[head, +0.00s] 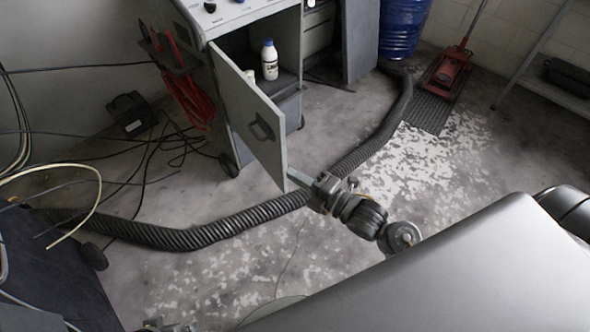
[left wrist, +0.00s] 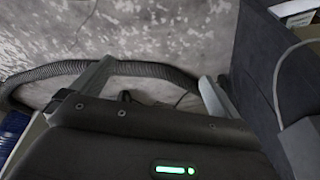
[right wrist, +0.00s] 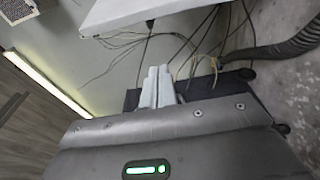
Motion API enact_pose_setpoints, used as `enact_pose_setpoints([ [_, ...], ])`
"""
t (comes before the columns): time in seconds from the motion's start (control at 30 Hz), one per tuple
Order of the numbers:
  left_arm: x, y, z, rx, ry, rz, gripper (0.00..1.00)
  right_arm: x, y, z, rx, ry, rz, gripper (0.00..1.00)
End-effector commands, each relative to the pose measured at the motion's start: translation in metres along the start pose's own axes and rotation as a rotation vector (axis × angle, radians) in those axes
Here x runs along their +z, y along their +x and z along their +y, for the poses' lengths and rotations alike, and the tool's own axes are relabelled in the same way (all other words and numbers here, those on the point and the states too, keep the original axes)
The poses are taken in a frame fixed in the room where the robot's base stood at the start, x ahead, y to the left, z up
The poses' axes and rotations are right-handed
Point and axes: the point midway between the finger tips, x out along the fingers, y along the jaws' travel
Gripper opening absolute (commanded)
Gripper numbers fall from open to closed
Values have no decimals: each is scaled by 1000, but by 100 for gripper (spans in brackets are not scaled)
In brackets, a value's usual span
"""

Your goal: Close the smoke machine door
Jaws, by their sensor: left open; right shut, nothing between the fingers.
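The smoke machine (head: 250,18) is a grey wheeled cabinet in the upper left of the head view. Its door (head: 235,92) stands wide open, with a dark handle (head: 262,128) on the face towards me. My right gripper (head: 302,180) is shut and empty, its fingertips close to the door's lower free corner; I cannot tell if they touch. In the right wrist view the shut fingers (right wrist: 157,86) are below a pale panel (right wrist: 150,12), which looks like the door. My left gripper (left wrist: 155,85) is open and empty over the floor in the left wrist view.
A white bottle with a blue cap (head: 269,60) stands inside the cabinet. A thick black hose (head: 215,230) crosses the floor in front. Cables (head: 150,140) lie at left. A blue barrel (head: 403,25) and a red jack (head: 450,70) stand at the back.

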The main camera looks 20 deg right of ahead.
Motion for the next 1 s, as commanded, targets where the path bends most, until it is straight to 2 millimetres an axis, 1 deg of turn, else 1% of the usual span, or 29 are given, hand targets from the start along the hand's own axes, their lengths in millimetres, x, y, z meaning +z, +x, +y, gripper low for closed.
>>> enact_pose_setpoints([
  [0.03,0,0,0,0,0,0,100,0,10,1,3,2,0,0],
  [0.2,0,-1,0,0,0,2,100,0,45,0,4,5,-1,0],
  [0.4,-1,-5,0,0,-1,4,100,0,85,0,2,5,1,0],
  [0.43,-1,-7,0,0,-1,5,100,4,85,0,-1,1,-1,0],
  [0.5,-2,-7,0,0,-1,5,100,16,78,0,-3,-1,-2,0],
  [0.7,0,-1,0,0,-2,3,100,33,72,-1,-2,0,-1,0],
  [0.83,2,3,0,0,-1,-7,100,37,70,-1,-2,2,0,0],
  [1.0,1,3,0,0,-1,-5,100,38,70,-1,-2,3,0,0],
])
